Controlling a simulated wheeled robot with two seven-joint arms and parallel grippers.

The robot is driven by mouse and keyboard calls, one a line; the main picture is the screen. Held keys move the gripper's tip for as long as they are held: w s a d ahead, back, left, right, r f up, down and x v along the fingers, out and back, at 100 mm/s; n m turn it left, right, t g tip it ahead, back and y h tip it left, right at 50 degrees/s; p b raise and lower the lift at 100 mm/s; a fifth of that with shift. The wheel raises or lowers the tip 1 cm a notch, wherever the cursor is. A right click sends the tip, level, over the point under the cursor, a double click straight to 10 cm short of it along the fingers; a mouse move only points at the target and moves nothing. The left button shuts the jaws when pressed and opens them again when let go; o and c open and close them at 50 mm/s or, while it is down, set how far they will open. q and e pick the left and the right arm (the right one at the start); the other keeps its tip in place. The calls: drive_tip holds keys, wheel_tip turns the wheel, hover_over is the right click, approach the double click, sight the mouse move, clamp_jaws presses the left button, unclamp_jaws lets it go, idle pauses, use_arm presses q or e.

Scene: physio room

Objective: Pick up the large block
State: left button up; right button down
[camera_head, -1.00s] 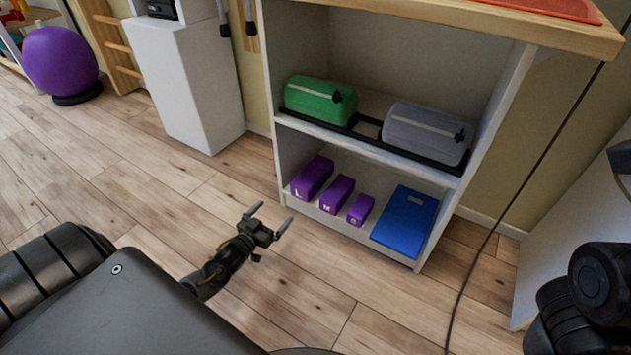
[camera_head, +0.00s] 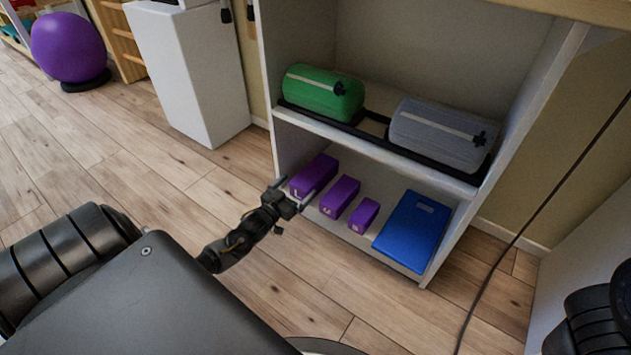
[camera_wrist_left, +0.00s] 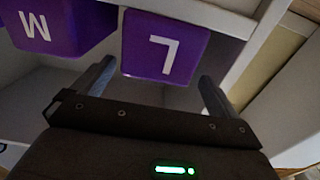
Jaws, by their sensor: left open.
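The large block is purple with a white L on its end (camera_head: 314,174). It lies at the left end of the low shelf (camera_head: 394,258). My left gripper (camera_head: 293,191) is open at the near end of this block. In the left wrist view the L end of the large block (camera_wrist_left: 165,48) shows between and just beyond the two fingertips, with no clear contact. The medium block (camera_head: 340,196), marked M, lies to its right, and the small purple block (camera_head: 363,215) lies beyond that. My right gripper is not in view.
A blue flat block (camera_head: 412,232) lies at the right on the same shelf. Above, a green roll (camera_head: 322,92) and a grey roll (camera_head: 437,134) sit on a black rack. The shelf's left side wall stands close beside the large block. The wooden floor in front is clear.

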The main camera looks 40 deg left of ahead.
sight(306, 179)
use_arm(q)
drive_tip(key=shift+w+d+f+b, duration=0.1)
drive_tip(key=shift+w+f+b, duration=0.05)
drive_tip(key=shift+w+b, duration=0.95)
drive_tip(key=shift+w+d+f+b, duration=0.1)
drive_tip(key=shift+w+b, duration=0.9)
drive_tip(key=shift+w, duration=0.15)
drive_tip(key=shift+w+r, duration=0.15)
drive_tip(key=shift+w, duration=0.3)
drive_tip(key=shift+r, duration=0.1)
drive_tip(key=c, duration=1.1)
